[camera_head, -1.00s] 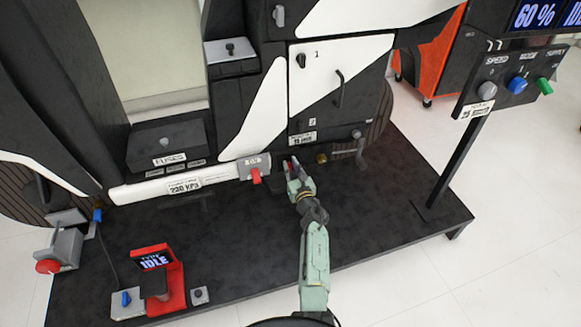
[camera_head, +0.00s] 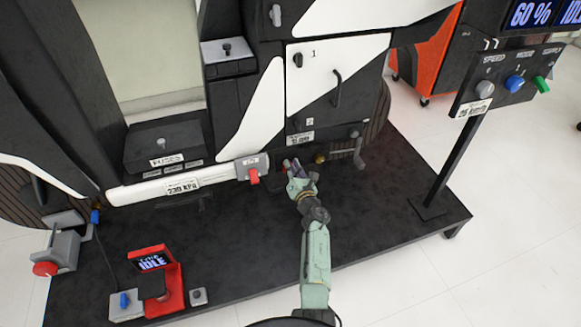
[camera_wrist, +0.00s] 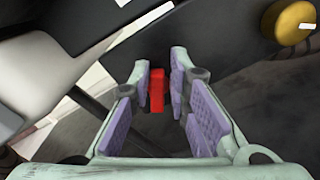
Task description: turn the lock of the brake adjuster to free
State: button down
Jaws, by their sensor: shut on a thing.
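A small red lever (camera_wrist: 156,90), which looks like the brake adjuster's lock, stands between the purple-padded fingers of my gripper (camera_wrist: 161,75) in the wrist view. My gripper is shut on it, with the left finger right against its side. In the head view my gripper (camera_head: 291,165) is low at the front of the dark chassis body, and its fingers mostly hide the lever. I cannot read any lock marking or tell which setting the lever points to.
A brass knob (camera_head: 320,158) sits close to the right of my gripper; it also shows in the wrist view (camera_wrist: 293,23). A crank handle (camera_head: 359,155) is further right.

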jog(key=m, duration=0.7)
jog(key=f+m, duration=0.1)
jog(key=m, duration=0.3)
jog(key=shift+w+p, duration=0.25)
jog(key=shift+p, duration=0.05)
jog(key=shift+m, duration=0.3)
jog(key=c, duration=1.7)
grip_release()
jog(key=shift+o, duration=0.3)
jog(key=shift+d+f, duration=0.1)
jog(key=shift+d, duration=0.1)
